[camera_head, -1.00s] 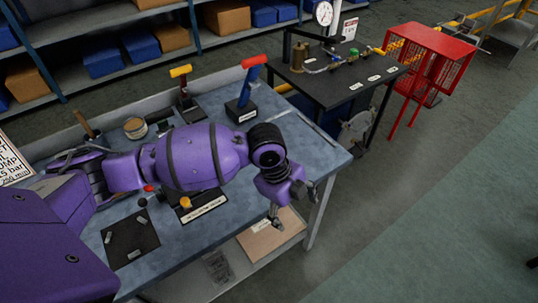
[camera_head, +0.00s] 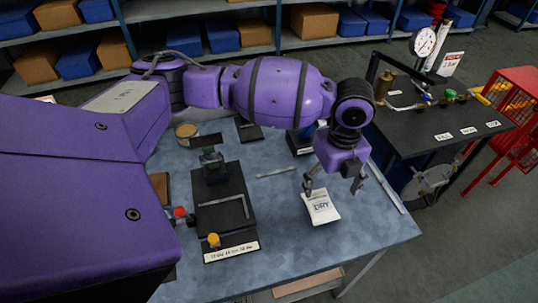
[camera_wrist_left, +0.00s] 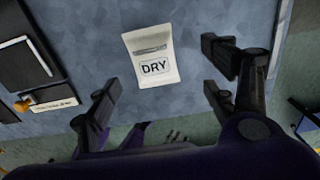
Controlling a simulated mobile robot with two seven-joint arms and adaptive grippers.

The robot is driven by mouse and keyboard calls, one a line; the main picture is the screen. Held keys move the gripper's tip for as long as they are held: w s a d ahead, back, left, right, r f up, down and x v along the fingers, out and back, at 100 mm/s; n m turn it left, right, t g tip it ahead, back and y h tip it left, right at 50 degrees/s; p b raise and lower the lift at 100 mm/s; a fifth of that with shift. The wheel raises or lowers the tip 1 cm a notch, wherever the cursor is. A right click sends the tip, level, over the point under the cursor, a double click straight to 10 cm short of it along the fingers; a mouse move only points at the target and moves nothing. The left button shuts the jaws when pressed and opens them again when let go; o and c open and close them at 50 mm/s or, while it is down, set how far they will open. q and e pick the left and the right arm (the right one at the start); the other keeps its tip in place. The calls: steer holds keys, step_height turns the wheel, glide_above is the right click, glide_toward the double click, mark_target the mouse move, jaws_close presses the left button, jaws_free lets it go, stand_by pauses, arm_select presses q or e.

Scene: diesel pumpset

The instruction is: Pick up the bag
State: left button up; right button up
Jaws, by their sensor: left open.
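The bag (camera_head: 321,208) is a small white packet marked DRY, lying on the blue-grey workbench (camera_head: 285,255) near its right end. My left gripper (camera_head: 333,187) is open and empty, just above and behind the bag in the head view, with one fingertip overlapping the bag's upper edge. In the left wrist view the whole bag (camera_wrist_left: 151,56) shows flat on the bench, beyond and between the spread fingers (camera_wrist_left: 155,88). No contact can be made out.
A black fixture (camera_head: 225,210) with a yellow knob stands left of the bag. A round tin (camera_head: 187,133) sits farther back. A black table (camera_head: 440,115) with a gauge (camera_head: 423,42) and a red cage (camera_head: 515,110) stand to the right. The bench around the bag is mostly clear.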

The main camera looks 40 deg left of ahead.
mark_target(321, 203)
arm_select(q)
steer(key=f, duration=0.1)
steer(key=s+f, duration=0.1)
steer(key=f, duration=0.1)
steer(key=shift+s+f, duration=0.1)
steer(key=shift+s, duration=0.1)
steer(key=f, duration=0.4)
steer(key=shift+w+a, duration=0.15)
steer(key=shift+a, duration=0.1)
steer(key=c, duration=1.1)
steer(key=shift+c, duration=1.1)
steer(key=shift+r, duration=0.1)
arm_select(e)
steer(key=shift+s+d+f, duration=0.2)
steer(key=shift+s, duration=0.5)
arm_select(q)
steer(key=shift+w, duration=0.1)
